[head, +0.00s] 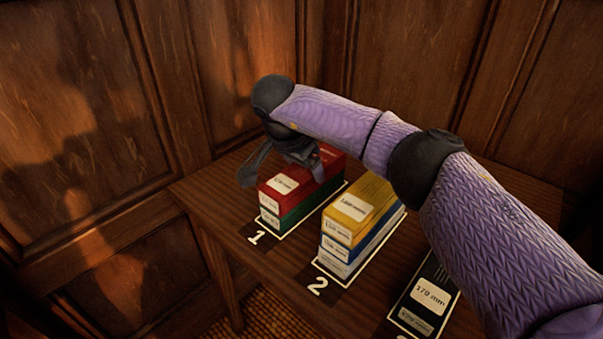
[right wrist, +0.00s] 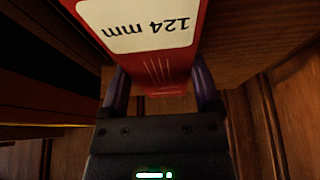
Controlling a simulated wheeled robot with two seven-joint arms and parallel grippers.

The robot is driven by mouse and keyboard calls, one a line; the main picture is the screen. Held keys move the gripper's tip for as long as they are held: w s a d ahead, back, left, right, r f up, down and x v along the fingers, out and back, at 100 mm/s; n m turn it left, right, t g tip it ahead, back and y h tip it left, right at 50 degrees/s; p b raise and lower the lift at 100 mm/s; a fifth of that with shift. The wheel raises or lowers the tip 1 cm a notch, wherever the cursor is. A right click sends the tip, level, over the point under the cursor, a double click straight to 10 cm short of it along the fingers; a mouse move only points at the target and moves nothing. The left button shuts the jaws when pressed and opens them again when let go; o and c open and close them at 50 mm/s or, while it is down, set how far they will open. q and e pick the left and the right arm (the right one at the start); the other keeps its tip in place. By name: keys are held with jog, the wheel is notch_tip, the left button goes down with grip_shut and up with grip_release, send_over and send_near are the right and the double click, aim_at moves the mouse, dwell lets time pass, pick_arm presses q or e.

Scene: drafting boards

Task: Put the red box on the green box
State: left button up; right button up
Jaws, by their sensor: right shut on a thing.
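The red box (head: 275,196) lies flat on top of the green box (head: 301,210), over the outlined place marked 1. Their edges roughly line up, and I see no gap between them. My right gripper (head: 284,170) is over the red box, with a finger at each side, shut on it. In the right wrist view the red box (right wrist: 160,72) sits between both fingers, its white label reading 124 mm. My left gripper is not in view.
A stack with a yellow box (head: 352,213) on top of blue and white ones stands right of the red box, at place 2. A black box (head: 421,318) labelled 170 mm is at the lower right. The wooden table (head: 225,205) meets panelled walls behind.

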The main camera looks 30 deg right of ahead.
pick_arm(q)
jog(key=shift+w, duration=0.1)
pick_arm(e)
jog(key=o, duration=1.1)
jog(key=shift+f, duration=0.1)
jog(key=shift+o, duration=1.1)
pick_arm(q)
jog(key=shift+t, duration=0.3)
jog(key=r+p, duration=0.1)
jog(key=p, duration=0.1)
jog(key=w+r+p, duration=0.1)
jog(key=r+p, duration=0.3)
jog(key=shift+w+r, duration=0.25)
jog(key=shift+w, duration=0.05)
pick_arm(e)
jog(key=v, duration=1.2)
